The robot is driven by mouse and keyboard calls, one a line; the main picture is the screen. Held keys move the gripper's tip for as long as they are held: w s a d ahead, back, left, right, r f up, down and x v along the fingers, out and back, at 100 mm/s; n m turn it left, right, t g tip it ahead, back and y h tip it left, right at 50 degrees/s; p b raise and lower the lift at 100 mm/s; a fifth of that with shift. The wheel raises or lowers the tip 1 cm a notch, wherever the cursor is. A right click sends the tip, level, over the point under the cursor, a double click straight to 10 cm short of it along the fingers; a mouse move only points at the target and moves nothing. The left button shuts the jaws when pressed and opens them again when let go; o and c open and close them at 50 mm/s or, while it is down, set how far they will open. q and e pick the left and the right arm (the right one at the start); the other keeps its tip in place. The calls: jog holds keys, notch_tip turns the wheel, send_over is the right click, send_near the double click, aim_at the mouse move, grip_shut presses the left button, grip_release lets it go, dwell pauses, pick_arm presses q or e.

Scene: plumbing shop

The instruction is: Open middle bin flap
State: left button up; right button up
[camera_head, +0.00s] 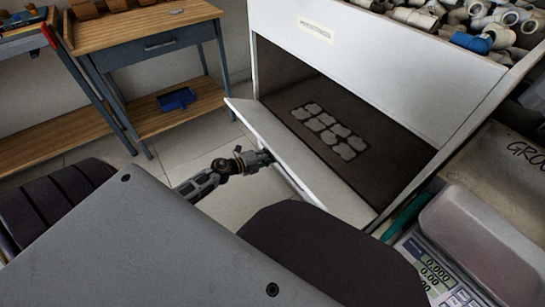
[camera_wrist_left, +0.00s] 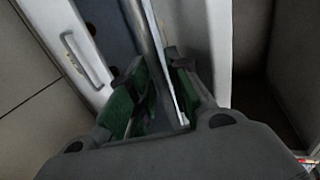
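The bin cabinet has a white upper flap (camera_head: 370,55) that is closed, with a pale handle strip. Below it a white flap (camera_head: 290,165) is tilted outward from a dark opening, which I take to be the middle bin flap. In the left wrist view, the left gripper's green-padded fingers (camera_wrist_left: 160,85) stand apart, with a thin white panel edge (camera_wrist_left: 180,98) close to the right finger. Whether both fingers touch it I cannot tell. My right gripper is out of view.
Pipe fittings (camera_head: 480,20) fill the top of the cabinet. A scale (camera_head: 470,250) stands at the right. A wooden workbench (camera_head: 140,32) with a blue bin (camera_head: 177,99) on its shelf is at the left. Another white panel with a handle (camera_wrist_left: 85,60) shows in the wrist view.

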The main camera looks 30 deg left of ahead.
pick_arm(q)
jog(key=shift+x, duration=0.75)
grip_shut()
